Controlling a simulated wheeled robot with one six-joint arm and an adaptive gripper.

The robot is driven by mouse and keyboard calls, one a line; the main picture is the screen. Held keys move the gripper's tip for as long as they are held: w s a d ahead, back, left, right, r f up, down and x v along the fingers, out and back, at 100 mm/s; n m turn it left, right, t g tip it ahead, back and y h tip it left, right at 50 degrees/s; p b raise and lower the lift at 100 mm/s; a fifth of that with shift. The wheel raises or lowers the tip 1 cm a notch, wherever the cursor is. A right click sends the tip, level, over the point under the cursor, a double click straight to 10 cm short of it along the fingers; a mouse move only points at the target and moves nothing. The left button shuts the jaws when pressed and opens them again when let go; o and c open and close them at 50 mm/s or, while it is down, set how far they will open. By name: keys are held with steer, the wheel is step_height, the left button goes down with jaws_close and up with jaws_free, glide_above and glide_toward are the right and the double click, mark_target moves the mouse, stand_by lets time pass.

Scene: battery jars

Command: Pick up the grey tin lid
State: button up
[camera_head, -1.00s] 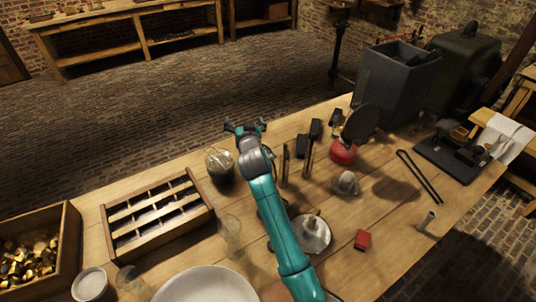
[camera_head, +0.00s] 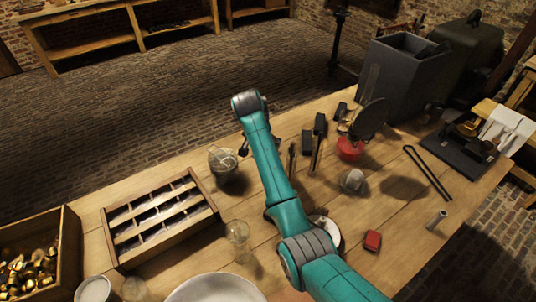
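A round, pale grey disc with a small upright part near its middle, which looks like the tin lid (camera_head: 334,238), lies on the wooden table. My arm hides much of it, so I cannot be sure of its full shape. My arm reaches over the table from the lower right to the far edge. My gripper (camera_head: 243,147) is mostly hidden behind my own arm links; only a dark bit shows near the table's far edge, well beyond the disc. I cannot see its fingertips or anything held.
A compartmented wooden tray (camera_head: 159,219), a box of brass pieces (camera_head: 66,262), glass jars (camera_head: 237,232) and a white bowl (camera_head: 214,289) stand at left. A red block (camera_head: 373,240), a small grey dome (camera_head: 352,180) and dark tongs (camera_head: 427,173) lie right. Bare table shows at lower right.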

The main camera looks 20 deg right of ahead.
steer(key=shift+w+a+x, duration=0.1)
steer(key=shift+a+x, duration=0.05)
steer(key=shift+x, duration=1.8)
steer(key=shift+w+a+x, duration=0.15)
steer(key=shift+x, duration=1.8)
steer(key=shift+s, duration=0.15)
jaws_close()
